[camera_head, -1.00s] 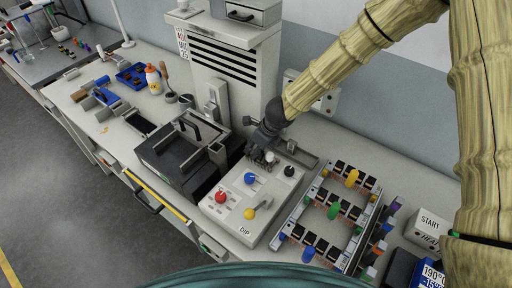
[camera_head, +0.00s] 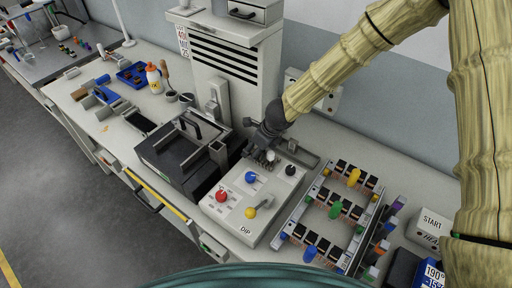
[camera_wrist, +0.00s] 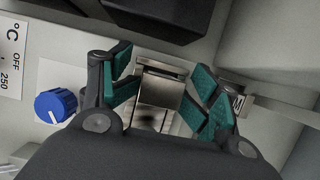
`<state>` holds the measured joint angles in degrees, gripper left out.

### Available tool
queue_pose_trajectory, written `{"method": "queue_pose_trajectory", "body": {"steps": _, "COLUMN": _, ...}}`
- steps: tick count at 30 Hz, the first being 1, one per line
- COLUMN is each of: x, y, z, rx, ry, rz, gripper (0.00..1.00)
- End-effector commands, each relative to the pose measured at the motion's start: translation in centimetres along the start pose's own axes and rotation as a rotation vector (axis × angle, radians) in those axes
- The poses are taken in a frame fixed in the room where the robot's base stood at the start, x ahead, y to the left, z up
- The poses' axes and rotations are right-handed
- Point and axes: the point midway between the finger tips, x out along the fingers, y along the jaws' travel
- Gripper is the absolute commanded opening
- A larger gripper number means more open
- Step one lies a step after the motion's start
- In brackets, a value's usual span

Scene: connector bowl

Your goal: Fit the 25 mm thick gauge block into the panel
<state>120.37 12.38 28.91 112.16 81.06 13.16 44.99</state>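A shiny metal block (camera_wrist: 160,88), which looks like the gauge block, stands between the fingers of my gripper (camera_wrist: 165,75) in the wrist view. The teal pads lie close along its left and right sides. I cannot tell whether both pads touch it. In the head view my gripper (camera_head: 264,150) is low over the back of the light grey panel (camera_head: 232,232) with coloured knobs. It hides much of that part, and the block's lower end and any opening under it cannot be made out.
A blue knob (camera_wrist: 56,105) is left of my gripper in the wrist view. The panel also bears a red knob (camera_head: 221,195), a yellow knob (camera_head: 251,212) and a black knob (camera_head: 292,170). A dark machine (camera_head: 180,158) stands left; a connector rack (camera_head: 322,218) stands right.

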Motion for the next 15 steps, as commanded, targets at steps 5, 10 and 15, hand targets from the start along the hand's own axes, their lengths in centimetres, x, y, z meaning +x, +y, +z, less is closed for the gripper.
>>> {"method": "queue_pose_trajectory", "body": {"steps": 5, "x": 0.15, "y": 0.00, "z": -0.53, "rx": 0.003, "ry": 0.007, "rz": 0.000, "gripper": 0.53}}
{"method": "queue_pose_trajectory", "body": {"steps": 10, "x": 0.07, "y": 0.00, "z": -0.32, "rx": 0.001, "ry": 0.006, "rz": 0.000, "gripper": 0.53}}
{"method": "queue_pose_trajectory", "body": {"steps": 15, "x": -0.26, "y": 0.00, "z": 0.00, "rx": 0.000, "ry": 0.003, "rz": -0.001, "gripper": 0.53}}
